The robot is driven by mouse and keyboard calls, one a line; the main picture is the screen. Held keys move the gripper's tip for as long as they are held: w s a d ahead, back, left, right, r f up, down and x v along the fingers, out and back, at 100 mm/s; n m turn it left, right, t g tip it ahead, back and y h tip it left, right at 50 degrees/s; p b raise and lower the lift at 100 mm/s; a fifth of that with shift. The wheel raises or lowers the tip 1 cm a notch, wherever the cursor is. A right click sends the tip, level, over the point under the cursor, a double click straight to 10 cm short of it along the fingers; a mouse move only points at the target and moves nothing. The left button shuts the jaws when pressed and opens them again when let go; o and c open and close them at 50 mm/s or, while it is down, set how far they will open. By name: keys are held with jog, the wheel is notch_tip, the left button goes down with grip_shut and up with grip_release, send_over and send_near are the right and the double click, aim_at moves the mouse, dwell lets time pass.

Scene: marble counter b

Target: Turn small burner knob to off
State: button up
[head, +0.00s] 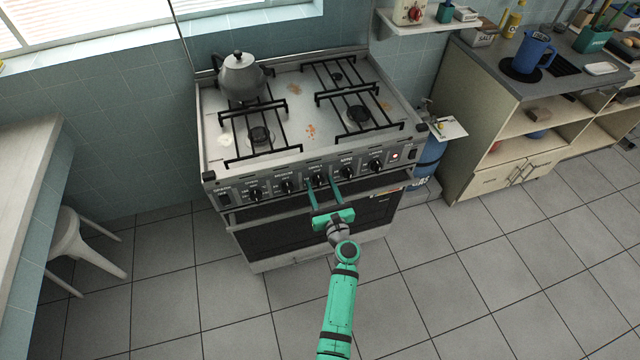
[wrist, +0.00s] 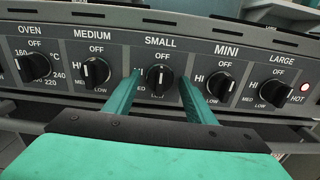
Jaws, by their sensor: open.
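The small burner knob (wrist: 160,78) is a black dial under the label SMALL in the wrist view, in the middle of the stove's control panel. Its white pointer line stands close to vertical; which end marks the setting is hard to tell. My gripper (wrist: 158,88) is open, with one green finger on each side of this knob. Whether the fingers touch it cannot be told. In the head view my gripper (head: 324,186) reaches the panel at the middle knob (head: 317,181), which is partly hidden by the fingers.
The medium knob (wrist: 96,72) is close on the left and the mini knob (wrist: 220,85) close on the right. An oven knob (wrist: 33,66) and a large knob (wrist: 273,92) flank them. A red lamp (wrist: 305,88) glows. A kettle (head: 241,78) stands on the stove (head: 290,100).

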aim_at(320, 186)
jog(key=shift+a+n, duration=0.15)
jog(key=shift+n, duration=0.15)
jog(key=shift+d, duration=0.2)
jog(key=shift+s+d, duration=0.15)
jog(key=shift+s, duration=0.05)
jog(key=shift+v, duration=3.3)
jog(key=shift+s+r, duration=0.1)
